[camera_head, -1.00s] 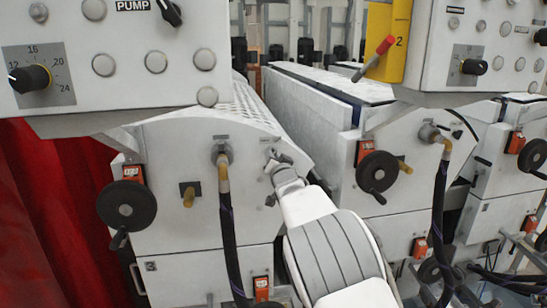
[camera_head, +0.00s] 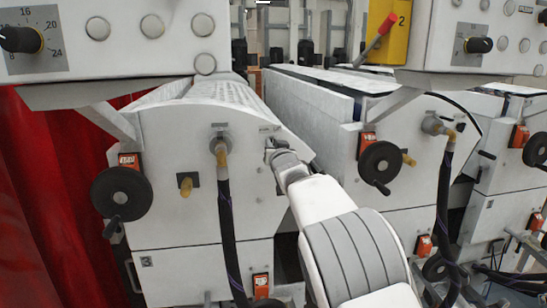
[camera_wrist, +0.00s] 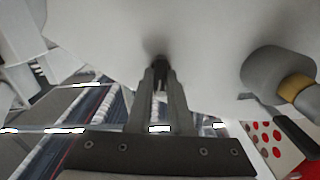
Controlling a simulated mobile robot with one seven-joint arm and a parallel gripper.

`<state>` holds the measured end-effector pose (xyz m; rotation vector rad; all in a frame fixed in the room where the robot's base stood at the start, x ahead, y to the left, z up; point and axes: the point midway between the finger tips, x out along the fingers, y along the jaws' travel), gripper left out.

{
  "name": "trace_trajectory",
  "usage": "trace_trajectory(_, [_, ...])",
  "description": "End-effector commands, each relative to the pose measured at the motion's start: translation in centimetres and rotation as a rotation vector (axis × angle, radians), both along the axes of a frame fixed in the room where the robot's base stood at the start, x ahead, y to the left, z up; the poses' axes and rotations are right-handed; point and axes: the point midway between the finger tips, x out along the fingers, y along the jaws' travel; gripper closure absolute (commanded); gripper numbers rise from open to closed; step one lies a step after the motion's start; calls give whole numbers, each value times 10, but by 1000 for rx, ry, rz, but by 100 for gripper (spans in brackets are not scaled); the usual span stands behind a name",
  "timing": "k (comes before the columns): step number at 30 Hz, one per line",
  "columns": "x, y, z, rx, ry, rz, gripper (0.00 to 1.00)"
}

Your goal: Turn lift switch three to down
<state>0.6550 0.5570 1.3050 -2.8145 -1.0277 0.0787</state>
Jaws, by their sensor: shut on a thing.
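My gripper (camera_head: 272,148) is at the upper right of the white front panel (camera_head: 155,222) of the nearest coater unit, just below a small label too small to read. In the wrist view my gripper (camera_wrist: 160,82) has its two fingers closed on a small dark switch (camera_wrist: 158,61) that stands out from the white panel. The fingers hide most of the switch, so its setting cannot be told. I cannot read which number the switch bears.
A grey hose fitting (camera_head: 220,143) with a black hose (camera_head: 229,235) is left of my gripper. A black handwheel (camera_head: 121,193) is farther left. A second unit with its handwheel (camera_head: 380,163) stands to the right. Control boxes (camera_head: 115,45) overhang above.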

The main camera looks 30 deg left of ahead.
Motion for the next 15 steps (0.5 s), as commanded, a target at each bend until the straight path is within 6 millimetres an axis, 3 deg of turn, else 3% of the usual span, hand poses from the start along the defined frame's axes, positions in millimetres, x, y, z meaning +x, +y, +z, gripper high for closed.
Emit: trace_trajectory(15, [-1,1,-2,-350,-298,0,100])
